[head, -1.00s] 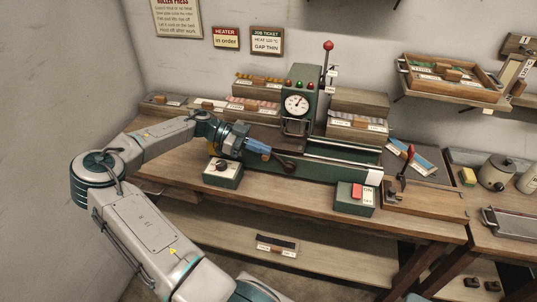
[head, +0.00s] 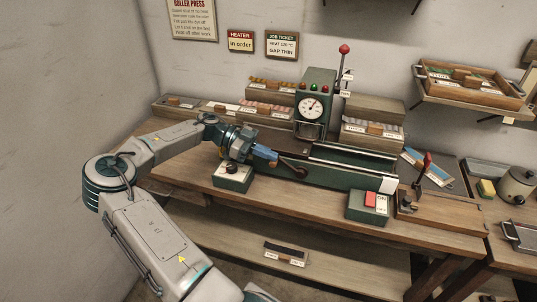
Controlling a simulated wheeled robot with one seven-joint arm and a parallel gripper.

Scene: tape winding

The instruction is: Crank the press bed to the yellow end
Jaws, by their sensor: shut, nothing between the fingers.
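The roller press stands on the wooden bench, with a green head (head: 314,103) carrying a dial gauge and small lamps. Its long green bed frame (head: 340,174) runs to the right, with pale rails and a white right end. The dark crank (head: 298,171) is on the front side of the press, its knob low and to the right. My gripper (head: 274,157) is shut and empty at the crank's upper left; I cannot tell whether it touches it. My wrist hides part of the press's left end. I cannot make out a yellow end.
A box with a red switch (head: 369,203) stands at the bench front. A red-handled lever (head: 426,164) rises on the right. Stepped wooden racks (head: 371,132) stand behind the press.

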